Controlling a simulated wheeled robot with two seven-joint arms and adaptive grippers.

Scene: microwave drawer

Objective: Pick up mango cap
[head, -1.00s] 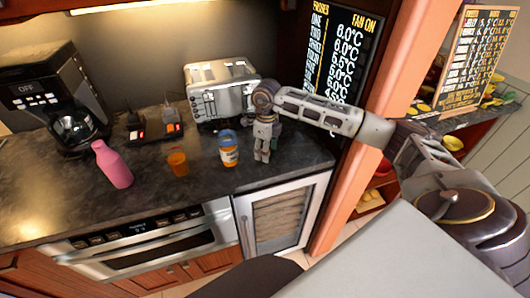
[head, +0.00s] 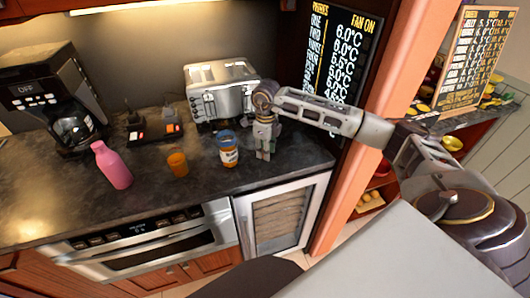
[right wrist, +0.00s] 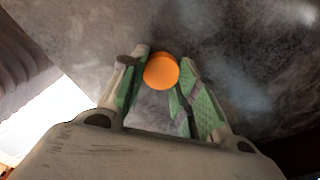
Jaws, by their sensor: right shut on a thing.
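The mango cap, a round orange disc (right wrist: 162,70), sits between the fingertips of my right gripper (right wrist: 160,84) in the right wrist view. The green-padded fingers are shut on it. In the head view my right gripper (head: 264,154) points down close above the dark counter, right of a blue-lidded jar (head: 228,150) and in front of the toaster. The cap cannot be made out there, as the gripper hides it. My left gripper is not in view.
An orange cup (head: 178,164) and a pink bottle (head: 113,166) stand left of the jar. The silver toaster (head: 220,90) is behind, the coffee maker (head: 68,105) far left. An orange post (head: 365,150) bounds the counter at right. The counter's front left (head: 60,205) is clear.

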